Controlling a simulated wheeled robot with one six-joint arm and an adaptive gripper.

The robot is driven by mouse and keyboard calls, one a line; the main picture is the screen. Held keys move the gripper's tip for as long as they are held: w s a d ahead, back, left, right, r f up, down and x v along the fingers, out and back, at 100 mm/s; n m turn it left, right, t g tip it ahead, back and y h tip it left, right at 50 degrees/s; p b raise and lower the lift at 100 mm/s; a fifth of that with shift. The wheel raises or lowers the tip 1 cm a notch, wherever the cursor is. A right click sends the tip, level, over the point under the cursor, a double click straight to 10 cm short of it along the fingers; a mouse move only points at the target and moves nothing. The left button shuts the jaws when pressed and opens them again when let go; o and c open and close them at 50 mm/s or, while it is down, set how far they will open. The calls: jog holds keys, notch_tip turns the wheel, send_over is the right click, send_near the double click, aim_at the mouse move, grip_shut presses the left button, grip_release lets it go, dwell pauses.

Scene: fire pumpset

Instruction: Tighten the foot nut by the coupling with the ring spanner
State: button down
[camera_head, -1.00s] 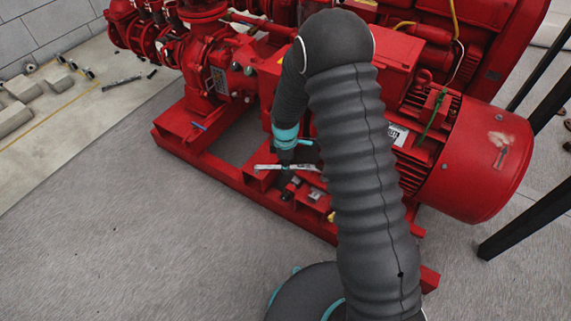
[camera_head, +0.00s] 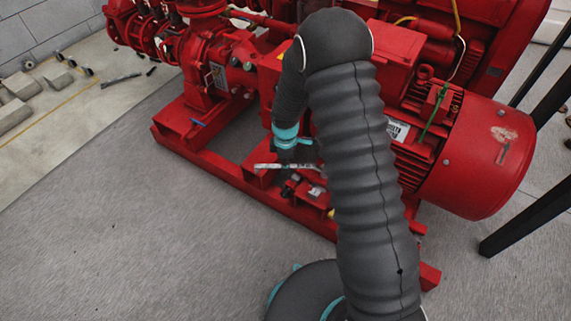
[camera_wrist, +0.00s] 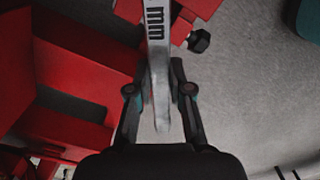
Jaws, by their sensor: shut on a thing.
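The ring spanner (camera_wrist: 157,60) is silver with "mm" printed on its shank. In the wrist view it runs from the top edge down between my fingers; its far end is out of frame. My gripper (camera_wrist: 160,97) is shut on its shank. In the head view the spanner (camera_head: 284,166) lies roughly level over the red base frame, below my wrist. A dark hex fastener (camera_wrist: 200,40) shows right of the spanner in the wrist view, apart from it. I cannot tell if it is the foot nut. In the head view my arm hides the coupling area.
The red pumpset's base rail (camera_head: 215,172) runs along the grey floor. The red motor (camera_head: 480,157) stands at right, with black posts (camera_head: 530,222) beside it. Blocks (camera_head: 20,86) and a loose tool (camera_head: 120,80) lie at upper left. The floor at front left is clear.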

jog(key=shift+f+b, duration=0.8)
jog(key=shift+f, duration=0.4)
jog(key=shift+w, duration=0.15)
jog(key=shift+w+d+m+b, duration=0.15)
jog(key=shift+w+d+m, duration=0.05)
jog(key=shift+w+m, duration=0.55)
jog(key=shift+w+d+m+b, duration=0.15)
jog(key=shift+w+m+b, duration=0.05)
jog(key=shift+w+m, duration=0.55)
jog(key=shift+w+d+m+b, duration=0.2)
jog(key=shift+w+m, duration=0.4)
jog(key=shift+w, duration=0.3)
jog(key=shift+s+a, duration=0.15)
jog(key=shift+s, duration=0.2)
jog(key=shift+r, duration=0.1)
notch_tip(320, 180, up, 5)
jog(key=p, duration=0.2)
jog(key=shift+p, duration=0.4)
